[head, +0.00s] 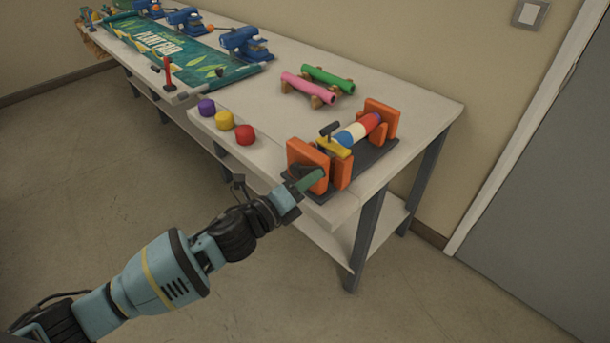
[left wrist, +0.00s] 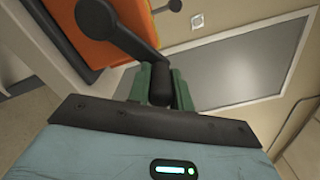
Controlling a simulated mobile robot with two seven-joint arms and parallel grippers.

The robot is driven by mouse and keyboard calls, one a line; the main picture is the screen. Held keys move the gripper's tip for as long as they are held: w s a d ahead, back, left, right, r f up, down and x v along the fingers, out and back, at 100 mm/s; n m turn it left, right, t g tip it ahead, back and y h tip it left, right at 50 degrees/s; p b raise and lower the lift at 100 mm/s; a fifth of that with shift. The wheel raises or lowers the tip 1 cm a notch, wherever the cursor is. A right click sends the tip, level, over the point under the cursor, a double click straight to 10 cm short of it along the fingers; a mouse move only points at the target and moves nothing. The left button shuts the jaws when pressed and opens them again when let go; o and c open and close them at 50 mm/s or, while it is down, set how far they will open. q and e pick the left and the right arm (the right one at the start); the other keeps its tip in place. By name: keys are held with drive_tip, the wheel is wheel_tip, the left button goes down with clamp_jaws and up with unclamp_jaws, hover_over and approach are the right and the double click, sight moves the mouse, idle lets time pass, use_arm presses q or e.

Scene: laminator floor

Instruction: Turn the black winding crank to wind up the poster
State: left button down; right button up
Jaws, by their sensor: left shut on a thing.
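The black winding crank (left wrist: 122,35) runs across an orange block in the left wrist view, down to its grip. My left gripper (left wrist: 160,84) is shut on that grip, with a green finger on each side. In the head view the left gripper (head: 310,181) reaches the near orange bracket (head: 308,160) of the winder and hides most of the crank. A striped roll (head: 357,131) in red, white, blue and yellow lies between the orange brackets. A green printed poster (head: 190,62) lies flat farther along the table. My right gripper is not in view.
The winder stands on a dark base plate (head: 372,165) at the near end of the white table (head: 425,100). Purple, yellow and red cylinders (head: 245,135) stand at the front edge. Pink and green rolls (head: 328,80) lie behind. Blue clamps (head: 243,42) line the back. The floor in front is clear.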

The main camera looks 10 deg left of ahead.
use_arm(q)
drive_tip(key=shift+s+d+f+m, duration=0.1)
drive_tip(key=shift+d+f+m, duration=0.1)
drive_tip(key=shift+m, duration=0.1)
drive_tip(key=c, duration=1.3)
unclamp_jaws()
drive_tip(key=shift+o, duration=0.2)
drive_tip(key=shift+a, duration=0.1)
drive_tip(key=v, duration=0.7)
drive_tip(key=shift+s+a, duration=0.25)
drive_tip(key=shift+s, duration=0.05)
